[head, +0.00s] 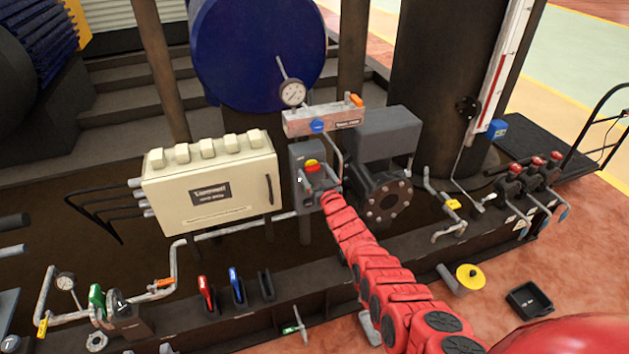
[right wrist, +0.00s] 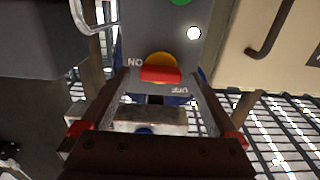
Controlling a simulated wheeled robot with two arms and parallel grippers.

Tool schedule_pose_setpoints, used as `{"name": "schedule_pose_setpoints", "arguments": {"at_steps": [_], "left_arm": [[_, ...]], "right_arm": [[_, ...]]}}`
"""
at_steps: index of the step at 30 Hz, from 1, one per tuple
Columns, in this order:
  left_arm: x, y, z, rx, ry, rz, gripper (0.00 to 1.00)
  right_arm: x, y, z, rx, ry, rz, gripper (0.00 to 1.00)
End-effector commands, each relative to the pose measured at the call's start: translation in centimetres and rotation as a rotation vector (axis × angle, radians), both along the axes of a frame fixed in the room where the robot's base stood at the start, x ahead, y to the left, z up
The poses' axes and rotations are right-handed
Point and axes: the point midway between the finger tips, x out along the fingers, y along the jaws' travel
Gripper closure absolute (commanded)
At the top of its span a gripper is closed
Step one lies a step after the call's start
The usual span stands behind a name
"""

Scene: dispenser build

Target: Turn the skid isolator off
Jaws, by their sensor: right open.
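The skid isolator is a grey box (head: 300,157) on the skid, right of the cream cabinet. Its red handle on a yellow round base (head: 311,163) shows on the front face. In the right wrist view, which is upside down, the red handle (right wrist: 160,75) lies crosswise, with ON lettering at its left and OFF lettering below right. My right gripper (head: 318,188) is in front of the box. In the wrist view its open fingers (right wrist: 160,82) stand either side of the handle; I cannot tell if they touch it. My left gripper is not in view.
The cream cabinet (head: 210,190) stands close on the left. A grey pump unit (head: 386,136) is close on the right. Colored levers (head: 236,285) line the front beam.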

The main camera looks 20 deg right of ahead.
Motion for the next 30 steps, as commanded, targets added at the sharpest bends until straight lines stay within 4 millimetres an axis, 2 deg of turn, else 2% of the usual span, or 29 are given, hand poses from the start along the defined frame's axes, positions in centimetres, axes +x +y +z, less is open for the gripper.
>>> {"name": "schedule_pose_setpoints", "arguments": {"at_steps": [3,14,28,30], "left_arm": [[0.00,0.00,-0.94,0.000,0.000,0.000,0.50],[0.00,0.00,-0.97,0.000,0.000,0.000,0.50],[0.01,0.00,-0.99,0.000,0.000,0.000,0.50],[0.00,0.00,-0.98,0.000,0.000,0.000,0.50]], "right_arm": [[0.71,0.16,-0.01,0.000,-0.002,0.001,0.05],[0.95,0.05,0.18,0.002,-0.001,-0.002,0.05],[0.94,0.05,0.20,0.002,-0.002,-0.002,0.88],[0.94,0.05,0.20,0.001,-0.002,-0.002,0.91]]}}
